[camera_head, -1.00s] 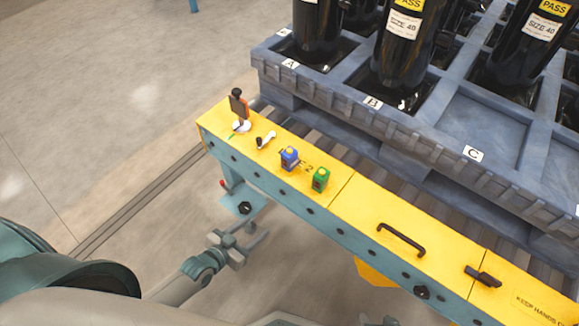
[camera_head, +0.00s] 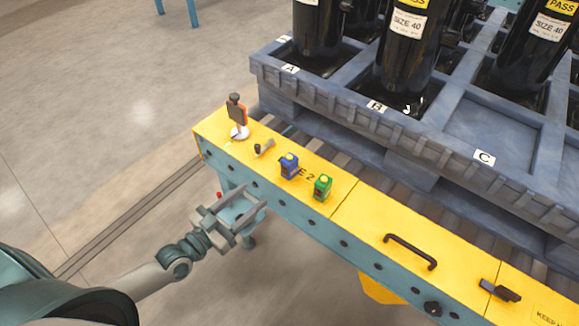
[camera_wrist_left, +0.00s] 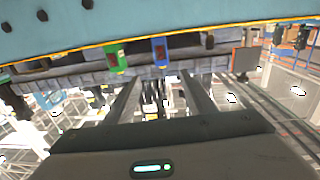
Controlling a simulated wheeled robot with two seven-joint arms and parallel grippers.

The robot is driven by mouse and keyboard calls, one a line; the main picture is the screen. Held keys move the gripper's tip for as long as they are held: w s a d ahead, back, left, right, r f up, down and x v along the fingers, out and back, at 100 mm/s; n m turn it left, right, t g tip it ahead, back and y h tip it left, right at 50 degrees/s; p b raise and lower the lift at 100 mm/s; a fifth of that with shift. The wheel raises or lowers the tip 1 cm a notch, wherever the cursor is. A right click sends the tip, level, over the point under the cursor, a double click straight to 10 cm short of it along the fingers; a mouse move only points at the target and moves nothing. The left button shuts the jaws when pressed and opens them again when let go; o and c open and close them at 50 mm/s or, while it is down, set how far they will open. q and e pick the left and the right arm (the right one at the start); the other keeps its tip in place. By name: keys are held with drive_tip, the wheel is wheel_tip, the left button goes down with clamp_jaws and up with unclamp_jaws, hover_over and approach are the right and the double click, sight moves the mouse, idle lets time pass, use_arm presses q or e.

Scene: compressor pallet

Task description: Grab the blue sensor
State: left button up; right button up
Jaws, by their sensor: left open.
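The blue sensor (camera_head: 289,165) stands on the yellow top of the conveyor side rail, just left of the green sensor (camera_head: 322,187). In the left wrist view the blue sensor (camera_wrist_left: 160,52) shows beyond the fingers, with the green sensor (camera_wrist_left: 116,56) to its left. My left gripper (camera_head: 250,204) is open and empty. It is in front of the rail's teal side, to the lower left of the blue sensor and apart from it. Its two fingers also show in the left wrist view (camera_wrist_left: 162,95). My right gripper is not in view.
The yellow rail (camera_head: 367,215) carries an orange-black device (camera_head: 237,110) on a white base, a small dark-tipped part (camera_head: 263,148), a black handle (camera_head: 410,251) and a latch (camera_head: 500,290). Behind stands a grey pallet (camera_head: 440,143) with black compressors (camera_head: 400,65). Floor at left is clear.

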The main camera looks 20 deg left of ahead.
sight(284, 165)
use_arm(q)
drive_tip(key=x, duration=1.1)
drive_tip(key=shift+w+d, duration=0.1)
drive_tip(key=shift+w, duration=0.4)
drive_tip(key=shift+r+b+x, duration=0.2)
drive_tip(key=shift+b+x, duration=0.1)
drive_tip(key=shift+x, duration=2.3)
drive_tip(key=c, duration=1.2)
